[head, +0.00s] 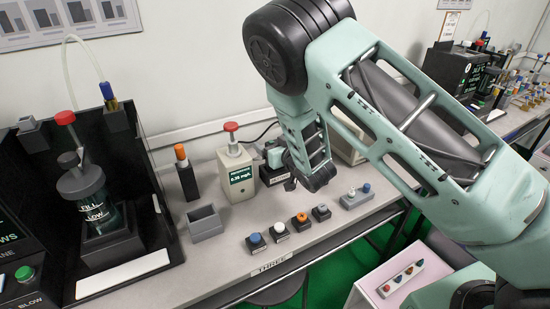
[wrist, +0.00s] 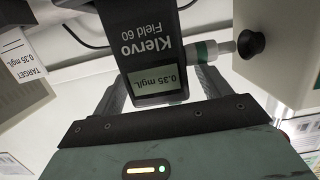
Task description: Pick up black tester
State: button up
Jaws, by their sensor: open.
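The black tester (wrist: 155,50) is marked Klervo Field 60 and its lit display reads 0.35 mg/L. It appears upside down in the wrist view. My gripper (wrist: 160,92) is open, with one finger on each side of the tester's display end. I cannot tell whether either finger touches it. In the head view the black tester (head: 273,174) stands on the bench beside the beige unit, partly covered by my arm. My gripper is mostly hidden there.
The beige unit (head: 237,174) with a red cap stands close on the left. A small grey box (head: 205,222) and several coloured buttons, including an orange one (head: 301,221), sit on the bench (head: 222,262). A black stand (head: 145,180) with a bottle is at far left.

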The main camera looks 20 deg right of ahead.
jog(key=shift+w+a+f, duration=0.1)
jog(key=shift+w, duration=0.25)
jog(key=c, duration=1.5)
